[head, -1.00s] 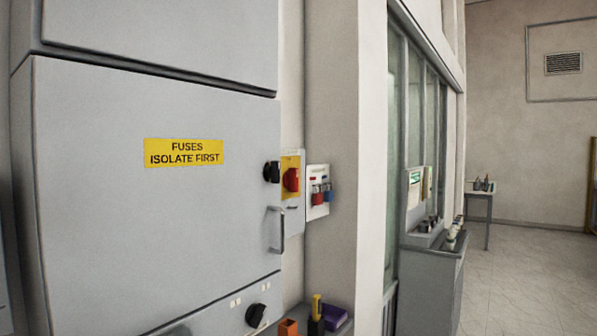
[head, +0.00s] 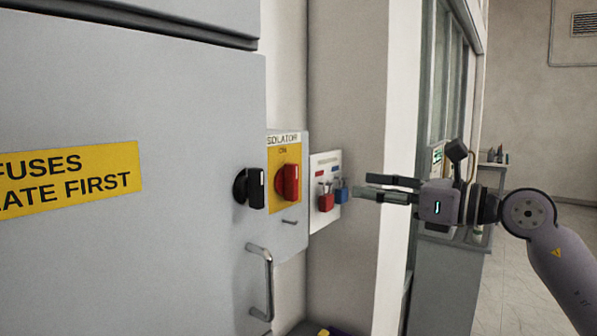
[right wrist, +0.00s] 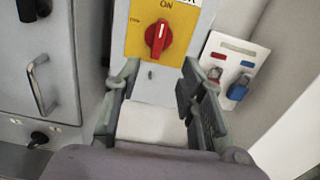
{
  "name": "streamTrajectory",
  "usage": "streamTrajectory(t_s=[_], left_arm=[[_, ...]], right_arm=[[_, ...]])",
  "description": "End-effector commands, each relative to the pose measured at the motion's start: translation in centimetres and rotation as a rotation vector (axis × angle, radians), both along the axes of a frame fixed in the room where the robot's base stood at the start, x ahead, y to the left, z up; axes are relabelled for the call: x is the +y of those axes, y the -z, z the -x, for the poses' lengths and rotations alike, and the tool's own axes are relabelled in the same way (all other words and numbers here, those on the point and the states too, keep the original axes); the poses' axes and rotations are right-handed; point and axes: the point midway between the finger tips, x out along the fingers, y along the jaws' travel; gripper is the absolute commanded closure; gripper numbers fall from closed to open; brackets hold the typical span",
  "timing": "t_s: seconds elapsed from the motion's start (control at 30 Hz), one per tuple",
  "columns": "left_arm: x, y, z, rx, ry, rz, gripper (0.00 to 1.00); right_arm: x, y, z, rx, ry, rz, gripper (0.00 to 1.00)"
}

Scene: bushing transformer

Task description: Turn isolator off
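The isolator is a grey box with a yellow plate (head: 285,163) on the wall, right of the grey cabinet in the head view. Its red rotary handle (head: 287,183) stands about upright, near the "ON" marking. The handle also shows in the right wrist view (right wrist: 158,39), upright under "ON". My right gripper (head: 362,188) is open and empty, to the right of the isolator and apart from it. In the right wrist view its two fingers (right wrist: 158,78) are spread, below the red handle in the picture. My left gripper is not in view.
The grey cabinet (head: 130,240) with a black knob (head: 250,187) and a bar handle (head: 265,283) stands left of the isolator. A white board with a red padlock (head: 326,199) and a blue padlock (head: 341,192) hangs to its right, close to my right gripper.

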Motion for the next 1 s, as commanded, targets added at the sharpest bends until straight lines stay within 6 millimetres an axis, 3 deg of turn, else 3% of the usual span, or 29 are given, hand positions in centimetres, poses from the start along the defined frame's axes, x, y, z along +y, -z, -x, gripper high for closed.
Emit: streamTrajectory(t_s=[0.1,0.23,0.6,0.8,1.0], left_arm=[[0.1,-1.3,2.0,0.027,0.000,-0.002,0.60],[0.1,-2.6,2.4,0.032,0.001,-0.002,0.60],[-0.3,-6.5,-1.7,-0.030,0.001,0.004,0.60],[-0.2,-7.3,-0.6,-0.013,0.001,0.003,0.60],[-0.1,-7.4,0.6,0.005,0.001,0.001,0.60]], right_arm=[[1.9,-0.4,-1.2,0.004,-0.005,-0.003,0.63],[4.2,-0.5,-2.9,0.004,-0.005,-0.003,0.63],[10.5,-0.5,-7.5,0.005,-0.003,-0.006,0.63],[12.5,-0.3,-9.1,0.004,-0.001,-0.005,0.63],[13.1,0.0,-9.5,0.002,-0.001,-0.004,0.63]])
